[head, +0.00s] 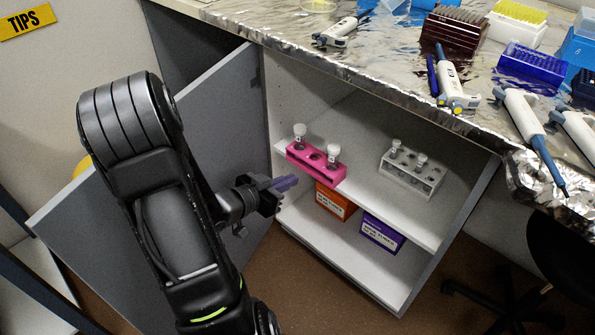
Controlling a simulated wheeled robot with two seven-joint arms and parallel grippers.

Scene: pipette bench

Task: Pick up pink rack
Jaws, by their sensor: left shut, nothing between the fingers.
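The pink rack (315,166) stands on the upper shelf of the open cabinet under the bench, near the shelf's left side. It holds two white-capped tubes, one at its left end and one near its right end. My left gripper (290,183) is in front of the cabinet opening, just left of and slightly below the pink rack in the picture. Its fingers are shut and empty, and look apart from the rack. My right gripper is not in view.
A white rack (412,174) with tubes shares the upper shelf (372,192). Orange (335,203) and purple (382,233) boxes stand below. The grey cabinet door (215,110) hangs open behind my left arm. Pipettes (338,32) and tip boxes lie on the foil-covered bench (400,85).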

